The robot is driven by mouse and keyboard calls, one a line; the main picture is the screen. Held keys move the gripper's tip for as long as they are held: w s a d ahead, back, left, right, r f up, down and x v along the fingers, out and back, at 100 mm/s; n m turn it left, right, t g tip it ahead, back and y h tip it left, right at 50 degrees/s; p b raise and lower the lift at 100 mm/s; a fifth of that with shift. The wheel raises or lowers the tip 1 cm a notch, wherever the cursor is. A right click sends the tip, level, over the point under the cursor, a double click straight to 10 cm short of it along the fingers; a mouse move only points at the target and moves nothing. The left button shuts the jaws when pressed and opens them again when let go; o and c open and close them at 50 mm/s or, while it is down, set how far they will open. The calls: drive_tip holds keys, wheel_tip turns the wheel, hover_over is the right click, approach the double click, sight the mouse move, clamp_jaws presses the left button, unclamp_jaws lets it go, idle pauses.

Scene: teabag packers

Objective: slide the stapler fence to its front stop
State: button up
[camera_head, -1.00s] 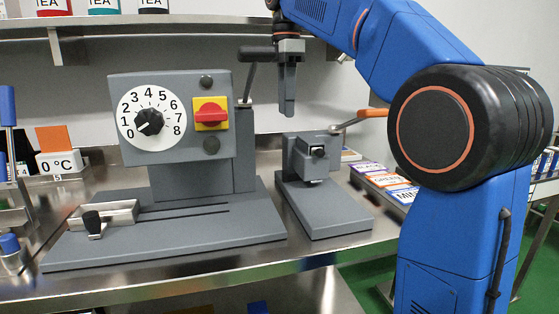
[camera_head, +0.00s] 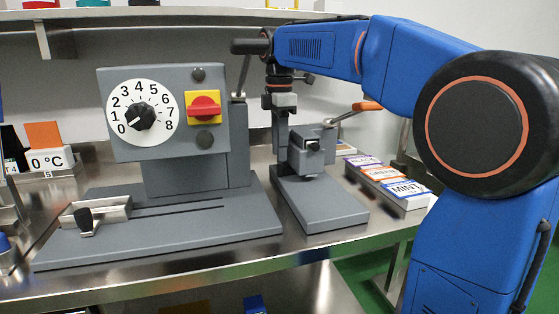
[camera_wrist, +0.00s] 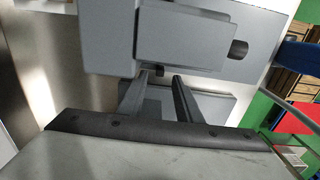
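A small grey press-like device (camera_head: 318,201), apparently the stapler, stands on the steel bench with a block-shaped head and an orange-ended lever. No fence on it can be picked out for certain. A bigger grey machine (camera_head: 160,184) with a dial and red switch stands to its left; a pale metal bar (camera_head: 113,212) with a black knob sits at the left of its slotted base. My gripper (camera_head: 281,143) points down beside the small device's head, at its left. In the wrist view my fingers (camera_wrist: 160,78) are apart, near a small dark knob (camera_wrist: 159,72); contact is unclear.
Labelled tea boxes (camera_head: 390,181) lie right of the small device. A shelf (camera_head: 190,25) runs overhead. The bench front edge (camera_head: 200,270) is clear.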

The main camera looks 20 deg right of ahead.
sight(280, 165)
drive_tip(key=shift+f, duration=1.95)
clamp_jaws()
